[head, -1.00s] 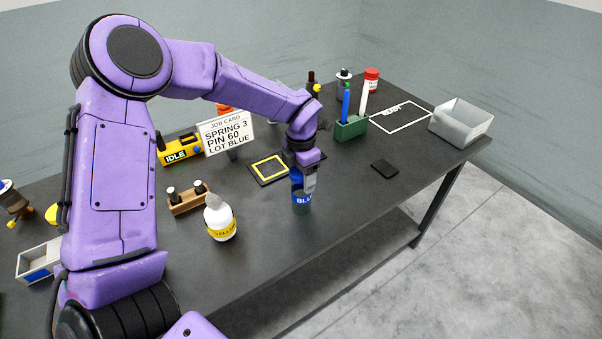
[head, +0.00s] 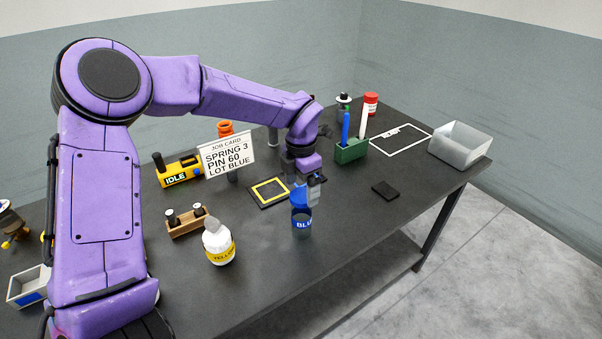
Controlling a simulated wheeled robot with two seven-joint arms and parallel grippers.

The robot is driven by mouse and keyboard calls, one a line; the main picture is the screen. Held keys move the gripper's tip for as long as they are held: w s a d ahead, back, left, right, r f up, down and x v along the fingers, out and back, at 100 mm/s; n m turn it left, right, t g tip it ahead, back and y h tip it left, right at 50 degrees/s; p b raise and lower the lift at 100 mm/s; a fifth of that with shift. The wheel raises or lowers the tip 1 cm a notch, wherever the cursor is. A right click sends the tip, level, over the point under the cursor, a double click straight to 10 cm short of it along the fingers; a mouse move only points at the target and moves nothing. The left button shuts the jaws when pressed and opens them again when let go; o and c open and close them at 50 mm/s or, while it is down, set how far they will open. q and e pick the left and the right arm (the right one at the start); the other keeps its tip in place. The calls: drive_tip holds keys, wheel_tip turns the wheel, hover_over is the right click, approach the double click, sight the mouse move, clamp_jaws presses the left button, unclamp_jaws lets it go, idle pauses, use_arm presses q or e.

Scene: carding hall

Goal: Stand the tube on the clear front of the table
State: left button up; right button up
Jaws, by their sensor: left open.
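A dark tube with a blue top and a blue label (head: 302,224) stands upright near the table's front edge. My left gripper (head: 309,192) is open, right at the top of the tube. A grey finger shows beside the blue top and partly covers it. I cannot tell whether the fingers touch it. The dark table (head: 262,290) is bare around the tube's base. My right gripper is not in view.
A white bottle with a yellow label (head: 219,245) stands left of the tube, near a wooden rack (head: 187,222). Behind are a yellow-framed pad (head: 269,191) and job card (head: 228,158).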

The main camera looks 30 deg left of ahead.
use_arm(q)
wheel_tip(320, 180, up, 7)
drive_tip(key=shift+r+b, duration=0.2)
drive_tip(key=shift+b, duration=0.15)
